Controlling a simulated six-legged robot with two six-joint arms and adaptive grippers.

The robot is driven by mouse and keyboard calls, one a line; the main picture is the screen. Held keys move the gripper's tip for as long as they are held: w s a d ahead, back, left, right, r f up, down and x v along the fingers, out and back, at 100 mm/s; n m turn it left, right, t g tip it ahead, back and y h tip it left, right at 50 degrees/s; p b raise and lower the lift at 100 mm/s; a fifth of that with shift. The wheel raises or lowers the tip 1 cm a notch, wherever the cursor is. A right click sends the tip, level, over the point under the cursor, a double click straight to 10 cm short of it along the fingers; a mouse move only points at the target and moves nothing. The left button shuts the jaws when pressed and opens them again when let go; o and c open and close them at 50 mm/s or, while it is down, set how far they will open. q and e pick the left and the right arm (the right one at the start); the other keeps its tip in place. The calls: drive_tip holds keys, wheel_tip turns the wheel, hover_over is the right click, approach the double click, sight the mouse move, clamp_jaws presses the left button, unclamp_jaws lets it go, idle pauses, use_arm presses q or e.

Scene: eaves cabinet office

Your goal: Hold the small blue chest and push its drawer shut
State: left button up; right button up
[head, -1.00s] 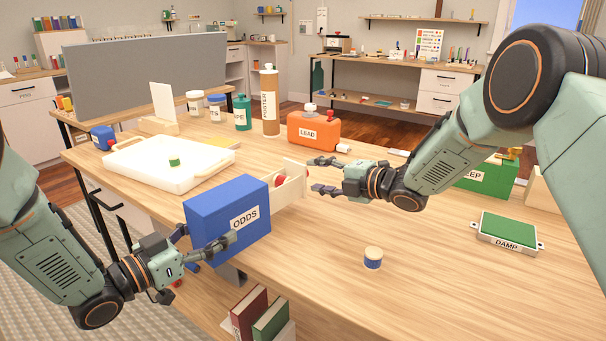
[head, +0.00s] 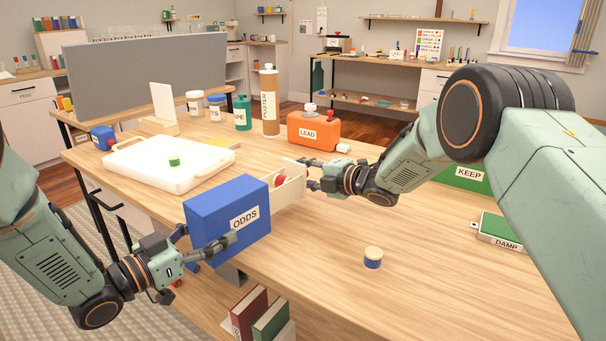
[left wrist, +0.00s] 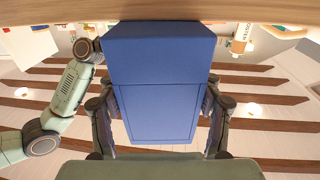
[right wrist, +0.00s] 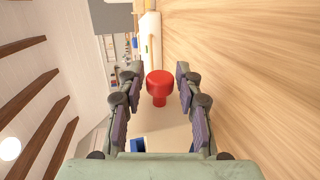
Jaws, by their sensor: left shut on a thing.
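The small blue chest (head: 215,215), labelled ODDS, is at the table's near edge. My left gripper (head: 205,250) is shut on it, with a finger along each side; the chest's blue face fills the middle of the left wrist view (left wrist: 155,110). Its pale drawer (head: 288,195) sticks out to the right, open. A red thing (head: 280,180) shows at the drawer. My right gripper (head: 309,174) is open at the drawer's outer end; contact is unclear. In the right wrist view a red knob-shaped thing (right wrist: 159,84) appears between the spread fingers, by a pale surface (right wrist: 170,133).
A white tray (head: 205,180) lies behind the chest, and an orange LEAD container (head: 315,132) stands beyond the drawer. A small blue-and-cream jar (head: 373,260) stands on clear tabletop. Books (head: 250,310) are below the table edge.

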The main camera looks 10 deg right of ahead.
sight(278, 193)
clamp_jaws()
idle(0.4)
drive_tip(key=s+a, duration=0.2)
drive_tip(key=a, duration=0.1)
drive_tip(key=s+a, duration=0.2)
drive_tip(key=a, duration=0.1)
drive_tip(key=s+a, duration=0.3)
drive_tip(key=shift+o, duration=1.8)
unclamp_jaws()
drive_tip(key=shift+d, duration=0.1)
drive_tip(key=v, duration=1.2)
